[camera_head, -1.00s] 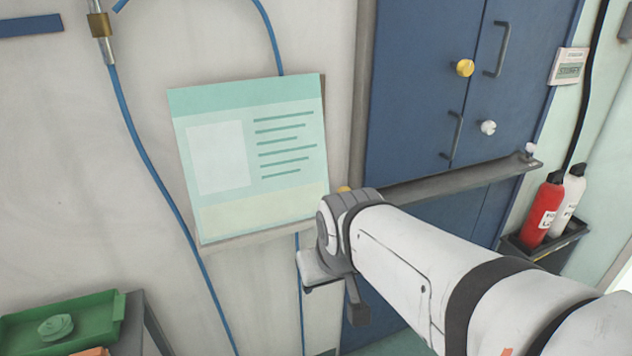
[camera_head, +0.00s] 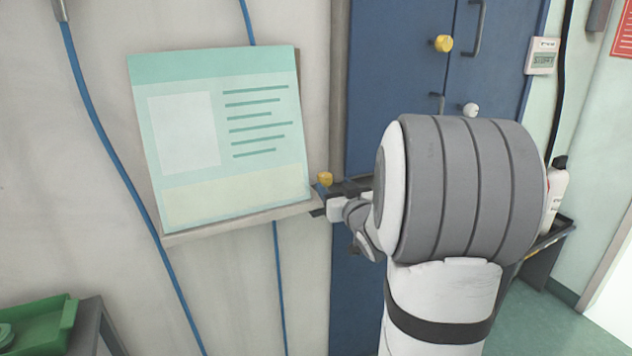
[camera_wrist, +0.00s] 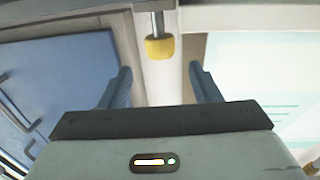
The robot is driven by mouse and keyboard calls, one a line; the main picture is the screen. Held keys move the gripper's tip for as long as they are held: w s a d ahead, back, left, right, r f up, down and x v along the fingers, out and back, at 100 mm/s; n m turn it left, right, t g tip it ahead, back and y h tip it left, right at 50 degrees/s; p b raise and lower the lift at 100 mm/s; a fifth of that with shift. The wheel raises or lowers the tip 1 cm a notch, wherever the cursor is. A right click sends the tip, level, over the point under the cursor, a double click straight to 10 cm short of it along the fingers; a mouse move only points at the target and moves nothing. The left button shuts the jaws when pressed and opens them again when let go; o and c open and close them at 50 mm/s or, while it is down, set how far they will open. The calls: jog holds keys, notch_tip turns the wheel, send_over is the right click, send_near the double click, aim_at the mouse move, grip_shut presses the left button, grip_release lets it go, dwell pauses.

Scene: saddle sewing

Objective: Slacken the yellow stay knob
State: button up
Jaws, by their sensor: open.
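A yellow knob (camera_head: 325,179) sits at the right end of the ledge under the pale green board. In the wrist view a yellow knob (camera_wrist: 160,48) hangs on a short metal stem, beyond and roughly midway between my fingertips. My gripper (camera_head: 318,200) is beside the ledge's right end, close to the knob; my arm hides part of it. In the wrist view my gripper (camera_wrist: 163,76) is open, with nothing between its fingers. A second yellow knob (camera_head: 443,43) is on the blue cabinet door, well away from my gripper.
The board (camera_head: 220,140) stands left of my gripper on its ledge (camera_head: 240,224). The blue cabinet (camera_head: 395,60) with a white knob (camera_head: 470,109) is to the right. Blue hoses (camera_head: 110,150) run down the wall. A green tray (camera_head: 45,325) is at lower left.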

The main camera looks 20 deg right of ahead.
aim_at(327, 178)
jog(key=w, duration=0.5)
jog(key=w+p, duration=0.1)
jog(key=w, duration=0.1)
jog(key=shift+w+d, duration=0.15)
jog(key=shift+d, duration=0.1)
jog(key=c, duration=1)
jog(key=shift+a, duration=0.1)
